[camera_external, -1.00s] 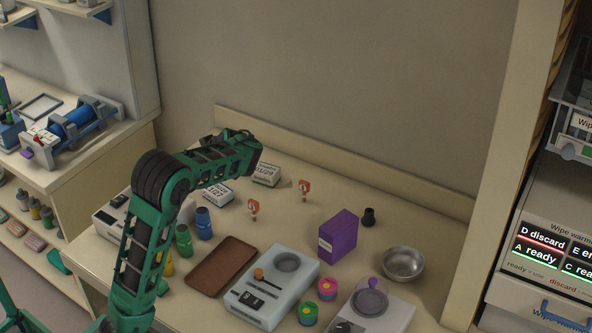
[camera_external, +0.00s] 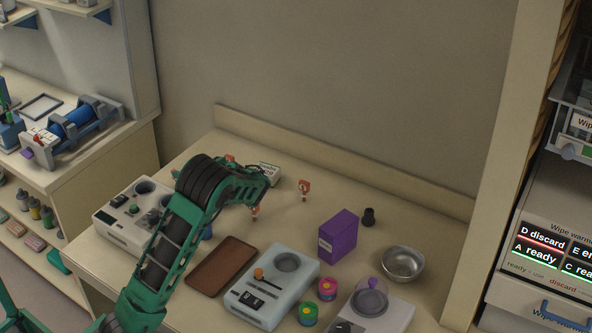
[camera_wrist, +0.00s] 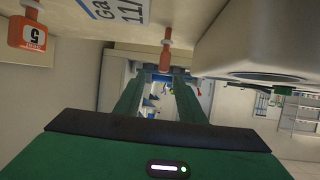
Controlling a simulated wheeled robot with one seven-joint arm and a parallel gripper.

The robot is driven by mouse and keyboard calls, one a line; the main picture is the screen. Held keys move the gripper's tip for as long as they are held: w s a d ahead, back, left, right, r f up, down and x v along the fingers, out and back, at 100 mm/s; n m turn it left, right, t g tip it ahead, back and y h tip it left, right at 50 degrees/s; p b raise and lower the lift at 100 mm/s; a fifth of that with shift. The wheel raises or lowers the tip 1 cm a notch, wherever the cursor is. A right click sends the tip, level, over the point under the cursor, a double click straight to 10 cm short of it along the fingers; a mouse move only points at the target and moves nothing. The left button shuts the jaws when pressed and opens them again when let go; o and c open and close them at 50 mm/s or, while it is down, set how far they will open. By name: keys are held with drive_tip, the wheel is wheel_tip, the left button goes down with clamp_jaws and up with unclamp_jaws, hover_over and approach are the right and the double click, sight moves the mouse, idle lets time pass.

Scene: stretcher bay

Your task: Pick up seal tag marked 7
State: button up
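Several orange-and-white seal tags stand on the bench. In the external view, one tag (camera_external: 304,188) stands clear at the back. A second tag (camera_external: 255,211) is just below my gripper (camera_external: 265,182) and partly hidden by it. A bit of a third (camera_external: 229,158) shows behind my arm. Their marks are too small to read there. In the wrist view, one tag reads 5 (camera_wrist: 28,36) at upper left. Another orange tag (camera_wrist: 165,45) is by the fingertips of my gripper (camera_wrist: 165,76), its mark hidden. The fingers look apart, and I see no clear grip. I can read no 7.
A dated white box (camera_external: 269,171) stands beside my gripper. Bare bench lies around the back tag.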

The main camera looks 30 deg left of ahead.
sight(174, 181)
drive_tip(key=x, duration=0.4)
drive_tip(key=shift+a+f, duration=0.15)
drive_tip(key=shift+a, duration=0.05)
drive_tip(key=shift+x, duration=2.6)
drive_tip(key=shift+s+f, duration=0.15)
drive_tip(key=shift+f, duration=0.05)
drive_tip(key=shift+c, duration=0.6)
clamp_jaws()
